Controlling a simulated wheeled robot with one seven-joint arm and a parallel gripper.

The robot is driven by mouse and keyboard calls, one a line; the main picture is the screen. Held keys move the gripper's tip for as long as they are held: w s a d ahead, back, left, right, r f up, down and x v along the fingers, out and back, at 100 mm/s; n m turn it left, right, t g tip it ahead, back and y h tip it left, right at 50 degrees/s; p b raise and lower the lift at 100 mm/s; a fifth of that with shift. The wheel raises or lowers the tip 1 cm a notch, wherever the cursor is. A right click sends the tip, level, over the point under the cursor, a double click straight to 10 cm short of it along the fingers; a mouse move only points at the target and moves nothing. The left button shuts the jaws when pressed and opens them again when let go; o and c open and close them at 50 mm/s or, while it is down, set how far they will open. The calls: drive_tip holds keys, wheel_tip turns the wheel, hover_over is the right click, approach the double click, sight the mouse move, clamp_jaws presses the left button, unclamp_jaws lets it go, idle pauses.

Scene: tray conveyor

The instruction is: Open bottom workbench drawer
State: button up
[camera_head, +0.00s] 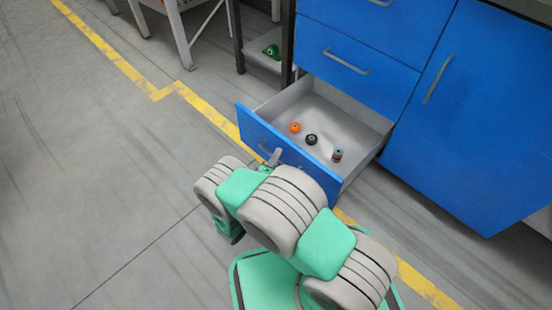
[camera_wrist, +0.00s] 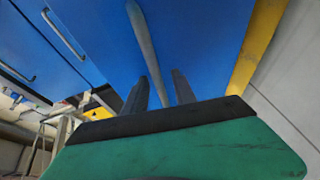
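The bottom drawer (camera_head: 264,143) of the blue workbench is pulled well out in the head view. Its blue front stands clear of the cabinet and its grey inside shows. The grey bar handle (camera_head: 271,157) is on the drawer front; it also shows in the wrist view (camera_wrist: 146,42). My gripper (camera_head: 265,167) is at this handle, mostly hidden behind my arm in the head view. In the wrist view my gripper (camera_wrist: 161,78) has its two dark fingers apart, one on each side of the handle bar, with a visible gap at the right finger.
In the drawer lie an orange item (camera_head: 295,127), a black item (camera_head: 311,139) and a grey-brown item (camera_head: 337,155). A closed drawer (camera_head: 345,65) is above and a closed door (camera_head: 470,120) is at right. The floor at left is clear.

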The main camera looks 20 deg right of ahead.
drive_tip(key=p+v, duration=0.2)
drive_tip(key=v, duration=0.5)
drive_tip(key=shift+s+a, duration=0.25)
drive_tip(key=shift+s, duration=0.05)
drive_tip(key=shift+r, duration=0.1)
drive_tip(key=d+r+m+g+y+p, duration=0.2)
drive_tip(key=r+m+g+p, duration=0.3)
drive_tip(key=r+p, duration=0.95)
drive_tip(key=d+r+m+g+y+p, duration=0.15)
drive_tip(key=r+m+g+p, duration=0.45)
drive_tip(key=r, duration=1.5)
drive_tip(key=s+r+y+p, duration=0.2)
drive_tip(key=s+r+p, duration=0.3)
drive_tip(key=r, duration=0.5)
drive_tip(key=s+r+y+p, duration=0.2)
drive_tip(key=s+r+p, duration=0.2)
drive_tip(key=r, duration=0.7)
drive_tip(key=s+r+n+t+y+p, duration=0.1)
drive_tip(key=s+r+p, duration=0.4)
drive_tip(key=r, duration=0.6)
drive_tip(key=shift+s+r+y+p, duration=0.25)
drive_tip(key=shift+s+y+p, duration=0.15)
drive_tip(key=shift+p, duration=0.7)
